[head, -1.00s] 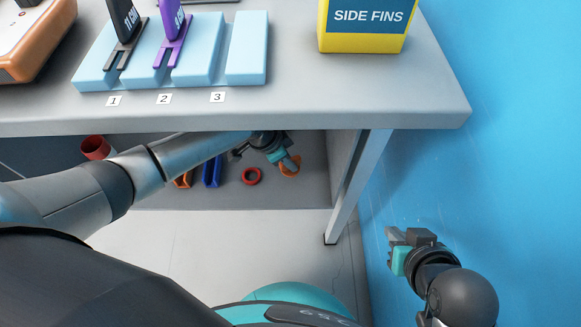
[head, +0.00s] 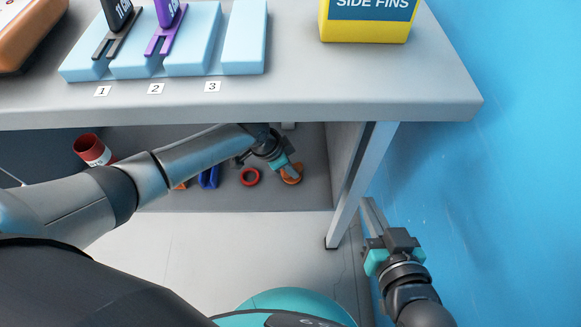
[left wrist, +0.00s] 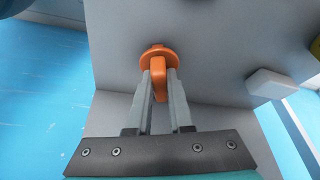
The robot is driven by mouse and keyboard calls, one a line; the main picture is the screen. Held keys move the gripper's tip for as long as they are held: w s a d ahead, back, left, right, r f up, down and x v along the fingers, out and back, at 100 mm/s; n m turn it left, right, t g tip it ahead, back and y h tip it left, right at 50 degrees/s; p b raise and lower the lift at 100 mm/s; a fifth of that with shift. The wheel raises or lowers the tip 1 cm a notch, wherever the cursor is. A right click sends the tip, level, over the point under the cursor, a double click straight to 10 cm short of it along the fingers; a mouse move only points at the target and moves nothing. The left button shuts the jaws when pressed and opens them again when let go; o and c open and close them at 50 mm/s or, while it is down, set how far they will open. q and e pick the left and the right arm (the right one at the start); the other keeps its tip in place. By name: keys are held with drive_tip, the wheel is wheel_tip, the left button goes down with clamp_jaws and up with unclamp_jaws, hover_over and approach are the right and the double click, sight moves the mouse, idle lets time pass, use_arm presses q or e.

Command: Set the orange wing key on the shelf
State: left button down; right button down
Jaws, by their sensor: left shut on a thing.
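The orange wing key (left wrist: 158,55) has a round disc and an upright wing. My left gripper (left wrist: 160,84) is shut on the wing, with one finger on each side. In the head view the key (head: 291,179) is at the lower shelf (head: 310,198) under the table, right of a red ring. The disc faces the grey shelf surface closely; whether it touches is hard to tell. My left gripper (head: 293,171) partly hides the key there. My right gripper (head: 372,218) is empty beside the table leg, its fingers pointing up in the picture.
On the shelf are a red ring (head: 250,177), a blue clip (head: 209,177) partly behind my arm, and a red cup (head: 91,149). The table (head: 300,105) overhangs the shelf. A table leg (head: 350,190) and blue wall (head: 500,200) stand right.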

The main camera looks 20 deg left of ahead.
use_arm(q)
drive_tip(key=shift+f, duration=0.2)
drive_tip(key=c, duration=0.8)
unclamp_jaws()
drive_tip(key=shift+r, duration=0.15)
